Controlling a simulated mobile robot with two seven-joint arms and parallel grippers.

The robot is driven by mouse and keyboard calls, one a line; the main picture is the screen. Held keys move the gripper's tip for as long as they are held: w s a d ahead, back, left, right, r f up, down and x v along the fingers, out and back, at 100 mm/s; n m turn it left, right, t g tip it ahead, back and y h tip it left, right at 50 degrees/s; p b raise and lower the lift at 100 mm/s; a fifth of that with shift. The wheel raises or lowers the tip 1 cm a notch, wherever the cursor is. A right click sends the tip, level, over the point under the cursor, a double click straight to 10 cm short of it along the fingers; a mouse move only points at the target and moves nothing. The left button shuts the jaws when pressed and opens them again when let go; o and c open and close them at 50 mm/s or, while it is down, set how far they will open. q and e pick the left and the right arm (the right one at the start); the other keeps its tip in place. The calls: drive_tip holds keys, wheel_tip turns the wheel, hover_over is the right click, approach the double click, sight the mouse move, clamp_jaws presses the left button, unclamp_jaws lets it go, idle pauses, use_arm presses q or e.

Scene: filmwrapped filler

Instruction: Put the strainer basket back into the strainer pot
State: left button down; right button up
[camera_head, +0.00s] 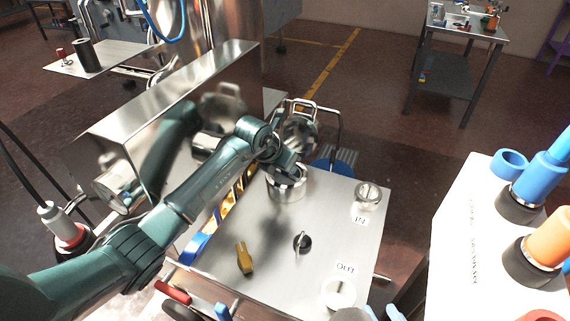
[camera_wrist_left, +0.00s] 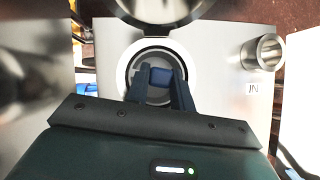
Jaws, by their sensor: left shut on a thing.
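The strainer pot (camera_head: 287,187) is a round metal vessel at the back of the steel bench top. Its pale round rim (camera_wrist_left: 119,75) shows in the left wrist view. My left gripper (camera_head: 287,165) comes in from the left, pointing down over the pot mouth. A grey round surface inside the rim (camera_wrist_left: 150,95) looks like the strainer basket, mostly hidden by the fingers. I cannot tell how deep it sits. My right gripper is not clearly visible.
A shiny metal lid-like part with a handle (camera_head: 299,134) stands just behind the pot. A small metal cup (camera_head: 368,194) is by the IN label. A steel box stands left.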

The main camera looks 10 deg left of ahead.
use_arm(q)
drive_tip(key=c, duration=1.1)
unclamp_jaws()
